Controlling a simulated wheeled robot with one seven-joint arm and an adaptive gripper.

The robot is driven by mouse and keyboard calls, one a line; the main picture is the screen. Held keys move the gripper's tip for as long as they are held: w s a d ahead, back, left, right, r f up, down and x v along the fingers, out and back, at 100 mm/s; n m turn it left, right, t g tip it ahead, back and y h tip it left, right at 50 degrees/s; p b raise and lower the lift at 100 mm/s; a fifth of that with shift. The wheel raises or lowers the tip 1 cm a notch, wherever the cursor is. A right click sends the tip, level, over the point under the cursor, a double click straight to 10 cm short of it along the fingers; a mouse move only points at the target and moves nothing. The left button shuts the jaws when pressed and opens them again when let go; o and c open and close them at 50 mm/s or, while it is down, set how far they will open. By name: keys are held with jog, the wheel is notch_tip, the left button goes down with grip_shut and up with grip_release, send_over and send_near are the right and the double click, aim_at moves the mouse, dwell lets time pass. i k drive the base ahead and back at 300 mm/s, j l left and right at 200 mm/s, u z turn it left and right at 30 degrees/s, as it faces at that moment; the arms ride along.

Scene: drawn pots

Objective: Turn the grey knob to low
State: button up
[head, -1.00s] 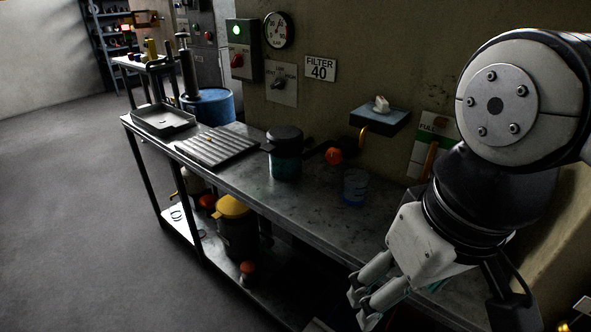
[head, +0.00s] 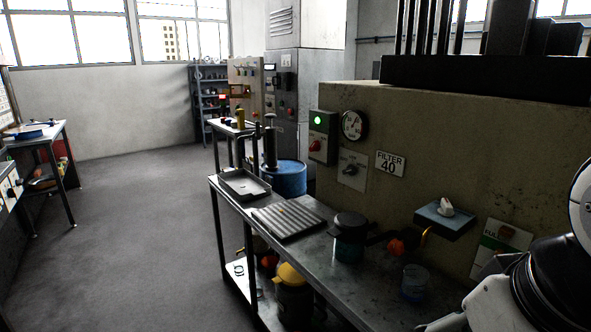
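A grey plate (head: 352,169) is fixed to the wall left of the FILTER 40 sign, with a small dark grey knob (head: 350,170) at its middle. Its lettering is too small to read now, so I cannot tell the knob's setting. A red knob (head: 315,146) sits on the green-lit box to its left. A pale knob-like piece (head: 446,208) stands on a blue-grey wall box further right. My gripper (head: 447,324) shows only as a sliver at the bottom edge, its fingertips out of frame, well away from the grey plate.
The metal bench (head: 385,301) runs below the wall, bearing a ribbed tray (head: 290,218), a dark pot (head: 349,240) and a clear blue-tinted cup (head: 414,284). A round gauge (head: 353,125) hangs above the plate. Open floor (head: 140,235) lies to the left.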

aim_at(350, 170)
jog(key=i+j+z, duration=0.1)
jog(key=i+j, duration=0.25)
jog(key=i+j+z, duration=0.1)
jog(key=i+j, duration=0.2)
jog(key=j, duration=0.2)
jog(key=i+j+z, duration=0.1)
jog(key=i+j, duration=0.25)
jog(key=j, duration=0.15)
jog(key=i+j+z, duration=0.1)
jog(key=i+j, duration=0.15)
jog(key=j, duration=0.2)
